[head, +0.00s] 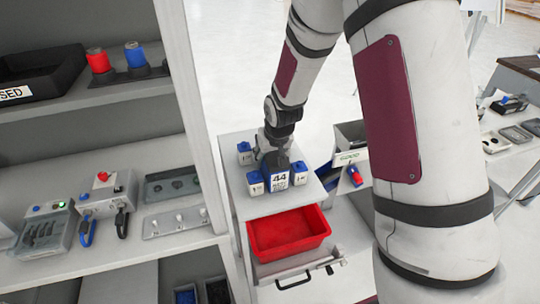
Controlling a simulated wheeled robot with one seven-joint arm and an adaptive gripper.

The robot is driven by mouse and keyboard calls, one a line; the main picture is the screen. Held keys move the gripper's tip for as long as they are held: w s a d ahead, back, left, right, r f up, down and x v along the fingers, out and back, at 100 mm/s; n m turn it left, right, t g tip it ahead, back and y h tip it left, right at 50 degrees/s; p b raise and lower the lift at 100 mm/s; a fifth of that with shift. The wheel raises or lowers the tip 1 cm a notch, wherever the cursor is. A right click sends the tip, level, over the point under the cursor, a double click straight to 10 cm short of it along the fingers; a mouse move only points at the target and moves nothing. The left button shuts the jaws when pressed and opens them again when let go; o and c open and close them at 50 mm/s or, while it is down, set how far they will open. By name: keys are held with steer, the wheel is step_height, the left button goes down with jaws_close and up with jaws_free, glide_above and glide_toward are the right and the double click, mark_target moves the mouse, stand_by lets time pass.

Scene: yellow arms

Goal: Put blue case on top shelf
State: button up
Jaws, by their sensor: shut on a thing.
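A blue case (280,182) with a white front marked "44" stands on top of a white cabinet (237,200) in the middle of the head view. My gripper (276,160) reaches down from above and is shut on the blue case; its fingertips are partly hidden. Smaller blue-and-white blocks stand around it, one at left (255,184), one at right (299,174) and one behind (245,153). The upper shelf (110,94) of the white shelving is at the left.
The upper shelf holds a black tray (38,80), a red can (98,61) and a blue can (135,55). The lower shelf (150,248) carries control boxes and trays. A white upright (187,90) stands between shelves and cabinet. A red bin (288,235) sits in front, above a handled drawer (297,270).

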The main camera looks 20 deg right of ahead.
steer(key=shift+f, duration=0.1)
steer(key=o, duration=1.6)
steer(key=shift+c, duration=0.2)
